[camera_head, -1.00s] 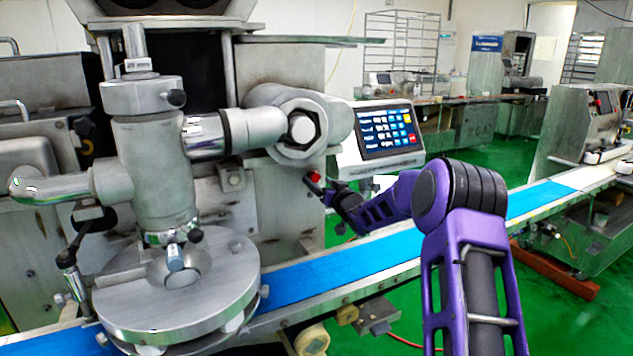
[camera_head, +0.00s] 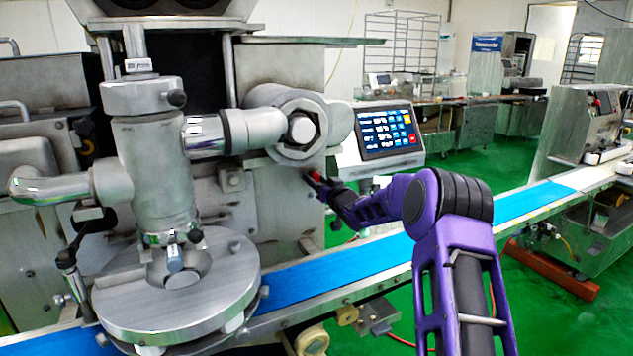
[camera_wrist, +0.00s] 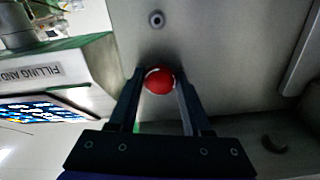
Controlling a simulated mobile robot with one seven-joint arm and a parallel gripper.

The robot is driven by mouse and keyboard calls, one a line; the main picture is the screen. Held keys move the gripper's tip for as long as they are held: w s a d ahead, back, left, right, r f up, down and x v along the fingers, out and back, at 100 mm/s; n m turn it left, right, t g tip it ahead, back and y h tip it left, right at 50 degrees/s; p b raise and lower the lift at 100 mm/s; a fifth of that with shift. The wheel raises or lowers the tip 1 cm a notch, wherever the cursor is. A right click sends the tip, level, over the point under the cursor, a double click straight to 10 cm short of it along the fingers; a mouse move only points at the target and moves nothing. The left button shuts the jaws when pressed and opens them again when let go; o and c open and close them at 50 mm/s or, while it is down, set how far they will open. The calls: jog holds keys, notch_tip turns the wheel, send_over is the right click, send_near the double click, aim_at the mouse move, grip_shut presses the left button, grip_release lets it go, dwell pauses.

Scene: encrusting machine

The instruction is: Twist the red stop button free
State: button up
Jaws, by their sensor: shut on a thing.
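The red stop button (camera_wrist: 159,81) sits on the grey metal face of the machine, between the fingertips of my gripper (camera_wrist: 160,84) in the wrist view. The two dark fingers are shut on it from both sides. In the head view the red stop button (camera_head: 315,176) is a small red spot below the round hub, partly hidden by my gripper (camera_head: 314,180). My purple arm reaches in from the lower right.
The machine's panel (camera_wrist: 215,50) has a round bolt (camera_wrist: 156,19) near the button. A touch screen (camera_head: 387,130) stands just right of the hub. The blue conveyor belt (camera_head: 345,262) runs below my arm. Green floor is open beyond it.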

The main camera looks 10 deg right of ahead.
grip_shut()
jog(key=shift+m, duration=0.4)
jog(key=m+p, duration=0.2)
jog(key=shift+r+m, duration=0.15)
jog(key=shift+m, duration=0.25)
jog(key=shift+a+m+p, duration=0.1)
jog(key=shift+m+p, duration=0.4)
jog(key=shift+m, duration=1.7)
jog(key=shift+r, duration=0.1)
jog(key=o, duration=1.2)
grip_release()
jog(key=shift+f, duration=0.2)
